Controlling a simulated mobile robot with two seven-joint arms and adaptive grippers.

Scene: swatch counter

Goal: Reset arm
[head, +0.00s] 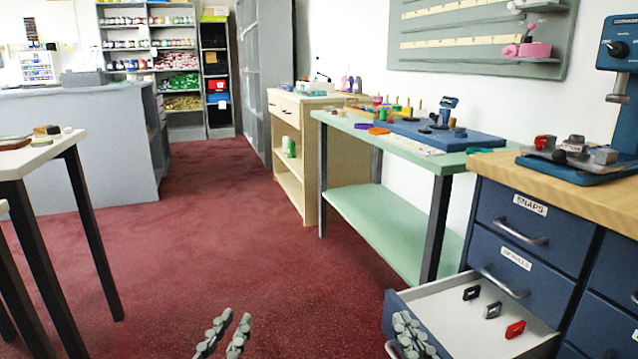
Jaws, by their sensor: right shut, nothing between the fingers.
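My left gripper (236,316) is at the bottom of the head view, over the red carpet. Its two grey fingers stand apart with nothing between them. My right gripper (403,320) is further right at the bottom edge. Its fingers are together and empty. It overlaps the front panel of an open drawer (450,322) in the blue cabinet; I cannot tell whether it touches the panel. A black piece (471,293), a dark grey piece (492,310) and a red piece (515,329) lie in the drawer. Both forearms are out of view.
The blue cabinet (515,218) has a wooden top carrying a blue press (622,110). A green bench (400,215) stands beyond it. A white table (40,155) stands at left, a grey counter (80,150) behind. The carpet (220,240) between is clear.

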